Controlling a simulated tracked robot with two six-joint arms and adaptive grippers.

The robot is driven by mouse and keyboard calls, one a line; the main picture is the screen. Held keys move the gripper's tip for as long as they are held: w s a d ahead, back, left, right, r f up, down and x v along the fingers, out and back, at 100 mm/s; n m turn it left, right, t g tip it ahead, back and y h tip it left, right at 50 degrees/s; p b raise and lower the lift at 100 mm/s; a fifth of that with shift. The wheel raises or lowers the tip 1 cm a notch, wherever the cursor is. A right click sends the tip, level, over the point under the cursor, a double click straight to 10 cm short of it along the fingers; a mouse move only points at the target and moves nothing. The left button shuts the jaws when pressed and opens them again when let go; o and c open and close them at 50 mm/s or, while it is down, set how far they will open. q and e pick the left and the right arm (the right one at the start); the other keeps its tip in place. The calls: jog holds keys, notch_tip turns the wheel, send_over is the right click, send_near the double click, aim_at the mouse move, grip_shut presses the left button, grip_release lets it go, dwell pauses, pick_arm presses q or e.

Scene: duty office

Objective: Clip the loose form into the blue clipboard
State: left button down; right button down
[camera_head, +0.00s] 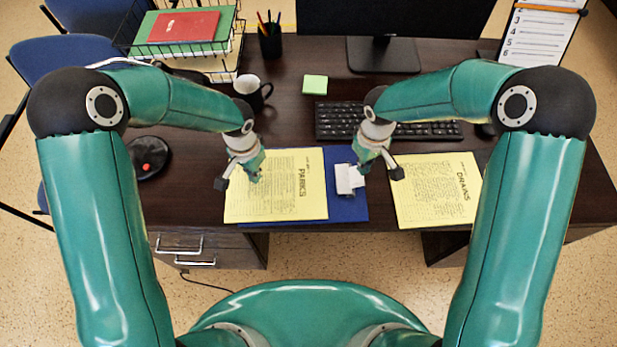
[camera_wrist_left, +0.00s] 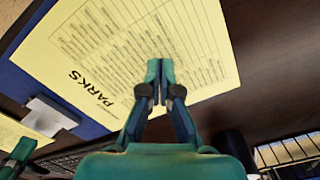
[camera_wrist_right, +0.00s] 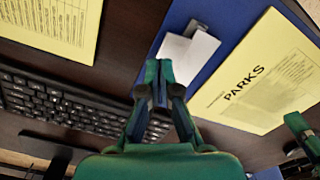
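A yellow form headed PARKS (camera_head: 290,185) lies on the desk's front part, its right portion over the blue clipboard (camera_head: 346,208). The clipboard's pale metal clip (camera_head: 348,179) is to the right of the form's edge, with a strip of blue between them. My left gripper (camera_head: 255,178) points down over the form's left part; its fingertips (camera_wrist_left: 160,70) are together. I see no paper clearly pinched between them. My right gripper (camera_head: 364,170) is at the clip's right side; its fingertips (camera_wrist_right: 159,70) are together close to the clip (camera_wrist_right: 190,50). Whether they touch it is unclear.
A second yellow form headed DRAINS (camera_head: 437,188) lies on the desk right of the clipboard. The keyboard (camera_head: 420,131), a mug (camera_head: 252,90), green sticky notes (camera_head: 315,84) and the monitor stand (camera_head: 382,56) are behind. A black pad with a red button (camera_head: 148,160) is left.

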aim_at(267, 184)
jog(key=shift+d+f, duration=0.1)
jog(key=shift+f, duration=1.45)
dwell(0.6)
pick_arm(q)
jog(key=shift+f, duration=1.4)
dwell(0.9)
jog(key=shift+d, duration=0.1)
jog(key=shift+d, duration=0.45)
jog(key=shift+d, duration=0.35)
pick_arm(e)
jog(key=shift+s, duration=0.1)
pick_arm(q)
jog(key=shift+d+f, duration=0.1)
jog(key=shift+d, duration=0.15)
jog(key=shift+s+d, duration=0.1)
dwell(0.5)
jog(key=shift+d, duration=0.1)
